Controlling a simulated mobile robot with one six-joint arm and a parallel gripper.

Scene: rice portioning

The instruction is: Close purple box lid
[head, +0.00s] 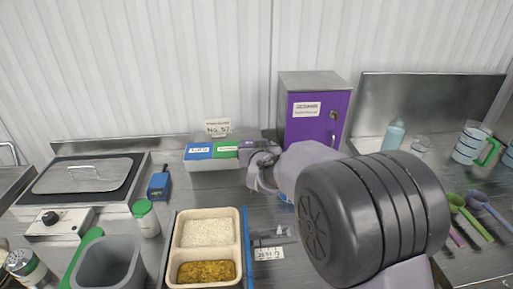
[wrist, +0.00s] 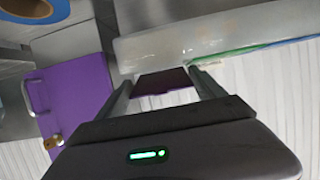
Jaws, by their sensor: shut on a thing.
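A row of pale boxes with blue (head: 199,150), green (head: 227,148) and dark purple (head: 246,153) tops stands by the back wall. The purple one is at the right end, partly hidden by my gripper (head: 260,168). In the wrist view, my gripper (wrist: 161,78) has its fingers on either side of the dark purple lid (wrist: 162,83), shut on it. The pale translucent box body (wrist: 205,38) lies just beyond. I cannot tell the lid's exact angle.
A purple-doored cabinet (head: 317,121) stands close to the right of the boxes; it also shows in the wrist view (wrist: 75,90). A tray of rice and yellow food (head: 239,225) lies in front. Bottles and spoons (head: 466,212) are at the right.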

